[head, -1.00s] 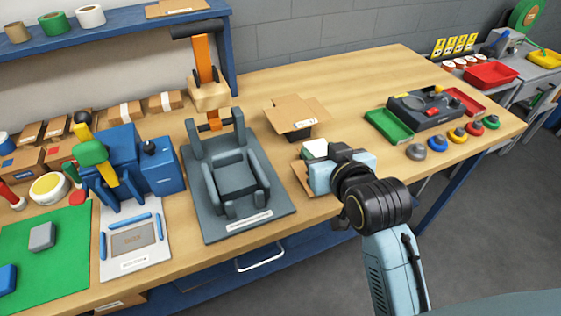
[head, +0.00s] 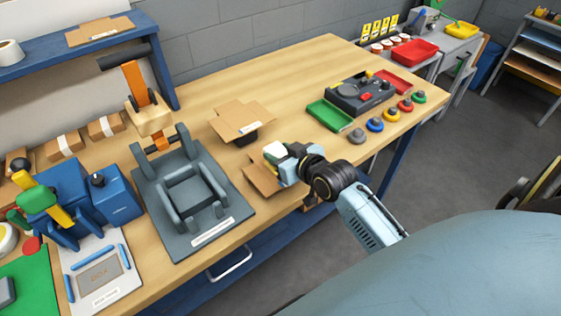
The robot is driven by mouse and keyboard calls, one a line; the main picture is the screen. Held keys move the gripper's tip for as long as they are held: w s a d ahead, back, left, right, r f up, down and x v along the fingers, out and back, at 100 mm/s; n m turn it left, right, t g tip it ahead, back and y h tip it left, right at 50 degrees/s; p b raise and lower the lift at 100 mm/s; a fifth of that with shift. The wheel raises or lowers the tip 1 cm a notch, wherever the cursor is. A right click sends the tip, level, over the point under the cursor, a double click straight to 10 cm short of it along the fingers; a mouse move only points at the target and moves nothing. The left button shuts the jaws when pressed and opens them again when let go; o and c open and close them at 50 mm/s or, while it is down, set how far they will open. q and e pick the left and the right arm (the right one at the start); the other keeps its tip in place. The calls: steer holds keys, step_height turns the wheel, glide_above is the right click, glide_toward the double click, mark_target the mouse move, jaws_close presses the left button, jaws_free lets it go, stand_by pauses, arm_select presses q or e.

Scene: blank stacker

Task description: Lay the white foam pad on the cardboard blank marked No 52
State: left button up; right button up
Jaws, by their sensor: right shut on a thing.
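The white foam pad (head: 274,149) is in the jaws of my right gripper (head: 282,157). The gripper is shut on it, near the table's front edge. A flat brown cardboard blank (head: 260,177) lies below and left of the gripper, partly hidden by it. Whether the pad touches this blank I cannot tell. A second cardboard blank (head: 236,116), with a small white label, rests on a dark support behind. The label is too small to read, and I see no number on the front blank. My left gripper is not in view.
A grey forming fixture (head: 190,187) stands left of the blanks, with an orange-handled press (head: 134,85) behind it. A green tray (head: 329,115), a dark device (head: 357,94) and several coloured knobs (head: 375,125) are to the right. The back middle of the wooden table (head: 270,75) is clear.

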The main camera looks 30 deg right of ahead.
steer(key=shift+f, duration=1.55)
steer(key=shift+f, duration=0.15)
steer(key=o, duration=0.9)
steer(key=shift+o, duration=0.2)
steer(key=shift+s+r, duration=0.15)
steer(key=shift+r, duration=0.05)
steer(key=v, duration=1.1)
steer(key=shift+s+r+p, duration=0.25)
steer(key=shift+s+p, duration=0.05)
